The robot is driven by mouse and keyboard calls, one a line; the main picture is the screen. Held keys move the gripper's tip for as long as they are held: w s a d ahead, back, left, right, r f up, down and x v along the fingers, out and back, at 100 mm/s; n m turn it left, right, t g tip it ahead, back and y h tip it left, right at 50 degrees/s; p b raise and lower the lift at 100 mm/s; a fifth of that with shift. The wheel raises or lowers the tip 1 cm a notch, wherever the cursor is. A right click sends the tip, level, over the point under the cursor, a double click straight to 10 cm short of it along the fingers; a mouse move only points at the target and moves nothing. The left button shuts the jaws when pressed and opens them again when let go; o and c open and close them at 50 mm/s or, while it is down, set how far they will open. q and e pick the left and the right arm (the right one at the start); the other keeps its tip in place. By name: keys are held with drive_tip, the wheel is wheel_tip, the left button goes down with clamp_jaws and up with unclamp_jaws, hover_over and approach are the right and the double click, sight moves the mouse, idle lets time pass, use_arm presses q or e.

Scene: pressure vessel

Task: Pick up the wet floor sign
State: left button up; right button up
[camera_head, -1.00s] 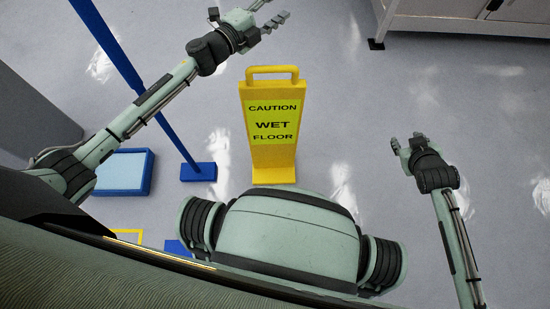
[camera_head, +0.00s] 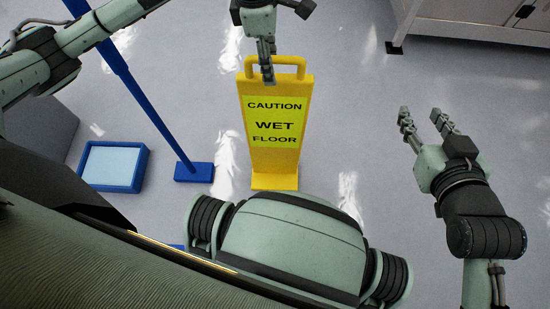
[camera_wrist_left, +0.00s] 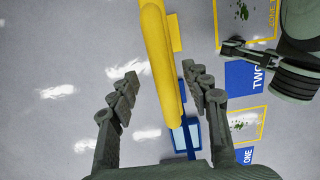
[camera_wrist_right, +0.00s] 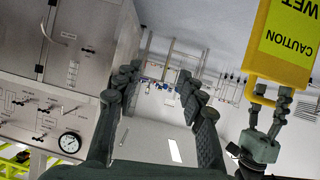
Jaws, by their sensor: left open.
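The yellow wet floor sign (camera_head: 274,168) stands upright on the grey floor in the middle of the head view, its handle (camera_head: 290,62) at the top. My left gripper (camera_head: 267,76) is at the handle and overlaps its top bar in the head view. In the left wrist view my left gripper (camera_wrist_left: 161,76) is open, with the yellow sign (camera_wrist_left: 158,50) passing between its fingers; contact cannot be told. The sign (camera_wrist_right: 285,45) also shows in the right wrist view. My right gripper (camera_head: 420,111) is open and empty, right of the sign.
A blue post's base (camera_head: 194,172) and a blue-framed tray (camera_head: 88,165) are on the floor left of the sign. A pale cabinet (camera_head: 465,12) stands at the upper right. The floor between sign and cabinet is clear.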

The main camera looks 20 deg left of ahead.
use_arm(q)
drive_tip(key=f, duration=0.2)
drive_tip(key=d+f, duration=0.1)
drive_tip(key=f, duration=0.2)
drive_tip(key=shift+s+d, duration=0.15)
drive_tip(key=shift+s, duration=0.05)
drive_tip(key=shift+c, duration=0.4)
clamp_jaws()
